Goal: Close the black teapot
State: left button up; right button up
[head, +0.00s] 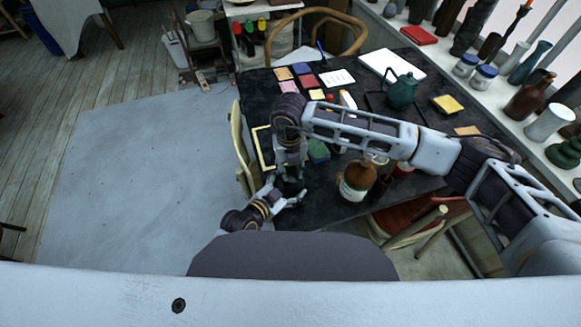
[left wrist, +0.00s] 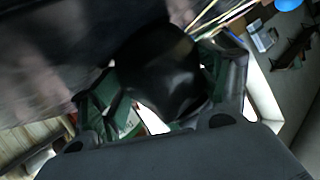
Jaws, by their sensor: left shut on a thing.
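A small dark thing, which I take to be the black teapot (head: 291,187), is at the table's near edge and mostly hidden by my grippers. My left gripper (head: 283,195) reaches in from the lower left and is shut on it. In the left wrist view a glossy, rounded black body (left wrist: 165,75) fills the space between the fingers of the left gripper (left wrist: 155,115). My right gripper (head: 290,168) points down from above, right over the dark thing. Its fingertips are too small and dark to read. I cannot make out the lid or whether it sits on the teapot.
The black table (head: 325,215) holds a brown bottle (head: 357,180) to the right of my grippers. A green teapot (head: 402,90) stands farther back, beside coloured tiles (head: 307,81) and a white board (head: 391,65). A chair (head: 243,150) stands at the table's left edge. My right arm spans the table.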

pick_arm(q)
jog(key=shift+d+r, duration=0.35)
jog(key=shift+r, duration=0.05)
pick_arm(e)
jog(key=shift+s, duration=0.1)
jog(key=shift+r, duration=0.45)
pick_arm(q)
jog(key=shift+a+f, duration=0.15)
jog(key=shift+f, duration=0.05)
pick_arm(e)
jog(key=shift+r, duration=1.6)
jog(key=shift+c, duration=0.4)
jog(key=shift+c, duration=1)
jog(key=shift+f, duration=0.75)
pick_arm(q)
jog(key=shift+r, duration=0.1)
